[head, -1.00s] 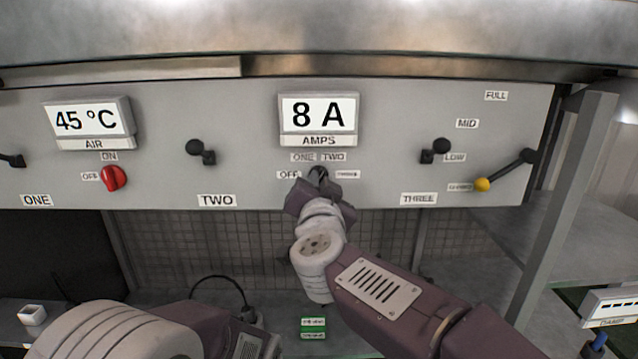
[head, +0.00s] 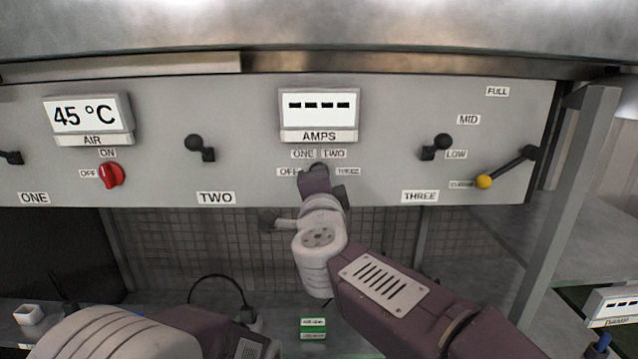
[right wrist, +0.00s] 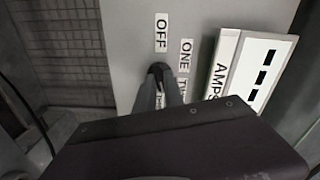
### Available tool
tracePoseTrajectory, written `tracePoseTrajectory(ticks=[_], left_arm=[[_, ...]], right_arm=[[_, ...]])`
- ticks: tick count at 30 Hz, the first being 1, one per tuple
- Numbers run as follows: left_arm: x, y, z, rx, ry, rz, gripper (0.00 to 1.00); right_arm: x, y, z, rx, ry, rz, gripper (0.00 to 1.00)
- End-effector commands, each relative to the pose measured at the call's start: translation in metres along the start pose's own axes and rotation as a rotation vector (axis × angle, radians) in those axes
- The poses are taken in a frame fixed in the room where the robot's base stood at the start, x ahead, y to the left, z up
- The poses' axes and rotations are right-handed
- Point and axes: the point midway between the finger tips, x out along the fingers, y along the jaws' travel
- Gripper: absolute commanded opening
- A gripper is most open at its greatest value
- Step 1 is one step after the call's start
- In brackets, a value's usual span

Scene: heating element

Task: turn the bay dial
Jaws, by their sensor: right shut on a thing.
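The bay dial is a dark knob on the grey panel under the AMPS display (head: 319,113), with OFF, ONE, TWO and THREE labels around it. In the head view my right gripper (head: 317,170) covers most of the dial. In the right wrist view the dial (right wrist: 157,72) shows as a dark round end close to the OFF label, with my gripper's finger over it. The right gripper is shut on the dial. The AMPS display shows four dashes. My left arm shows at the bottom left, and its gripper is out of view.
On the panel are a red OFF/ON knob (head: 112,175), black levers (head: 197,145) (head: 438,145) and a yellow-tipped lever (head: 497,173). The AIR display (head: 86,115) reads 45 °C. A green-and-white block (head: 313,328) lies below. A grey post (head: 565,190) stands at right.

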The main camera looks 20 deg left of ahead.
Motion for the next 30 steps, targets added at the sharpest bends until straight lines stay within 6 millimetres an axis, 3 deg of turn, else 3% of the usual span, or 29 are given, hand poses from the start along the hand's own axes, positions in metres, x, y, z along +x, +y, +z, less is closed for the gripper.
tracePoseTrajectory(ticks=[12, 30], left_arm=[[0.0085, -0.0002, 0.0009, 0.0, 0.0, 0.0, 0.36], [0.0097, -0.0002, 0.001, 0.0, 0.0, 0.0, 0.36]], right_arm=[[0.0003, 0.0028, 0.0004, 0.222, 0.001, 0.003, 0.0], [0.0004, 0.0033, 0.0008, 0.275, 0.001, 0.006, 0.0]])
